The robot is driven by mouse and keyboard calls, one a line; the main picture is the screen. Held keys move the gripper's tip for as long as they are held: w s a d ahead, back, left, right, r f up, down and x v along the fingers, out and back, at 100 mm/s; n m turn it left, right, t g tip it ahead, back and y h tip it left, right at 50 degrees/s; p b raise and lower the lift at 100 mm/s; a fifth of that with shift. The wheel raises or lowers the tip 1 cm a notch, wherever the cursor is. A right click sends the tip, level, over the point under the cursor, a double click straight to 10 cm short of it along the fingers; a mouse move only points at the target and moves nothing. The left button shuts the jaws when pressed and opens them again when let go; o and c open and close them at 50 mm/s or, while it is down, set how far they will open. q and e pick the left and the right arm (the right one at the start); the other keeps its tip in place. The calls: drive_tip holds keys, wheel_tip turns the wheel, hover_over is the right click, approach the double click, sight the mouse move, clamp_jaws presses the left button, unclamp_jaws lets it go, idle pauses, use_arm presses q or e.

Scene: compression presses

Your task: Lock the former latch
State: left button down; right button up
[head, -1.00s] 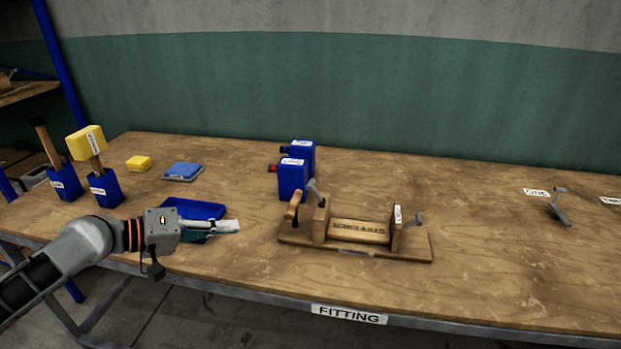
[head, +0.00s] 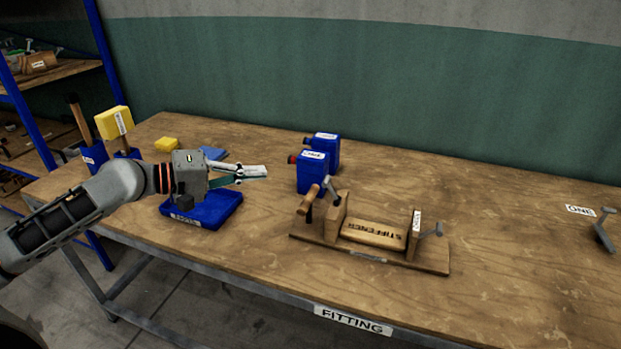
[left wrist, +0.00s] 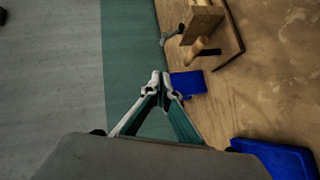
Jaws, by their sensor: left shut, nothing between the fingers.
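The wooden former (head: 420,256) stands on the bench right of centre, with a block (head: 374,232) marked STIFFENER lying between its two uprights. A grey metal latch lever (head: 331,187) stands tilted at its left upright, beside a wooden handle (head: 309,200). I cannot tell which lever is the former latch. My left gripper (head: 264,173) is shut and empty, above the bench left of the former and apart from it. In the left wrist view its fingertips (left wrist: 160,78) meet, with the former (left wrist: 204,22) beyond. My right gripper is not in view.
Two blue bottles (head: 311,173) stand behind the former's left end. A blue tray (head: 205,212) lies below my left gripper. A yellow-headed mallet (head: 114,122) stands at the left. The bench right of the former is clear up to another grey lever (head: 606,232).

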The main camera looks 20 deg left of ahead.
sight(331, 190)
use_arm(q)
drive_tip(key=x, duration=0.4)
drive_tip(key=s+p+x, duration=0.1)
drive_tip(key=x, duration=0.3)
drive_tip(key=d+p+x, duration=0.1)
drive_tip(key=x, duration=0.2)
drive_tip(key=shift+w+d+f, duration=0.1)
drive_tip(key=shift+d+f, duration=0.1)
drive_tip(key=shift+d, duration=0.2)
drive_tip(key=shift+d+f+p, duration=0.3)
drive_tip(key=shift+d+p, duration=0.05)
drive_tip(key=shift+d, duration=0.35)
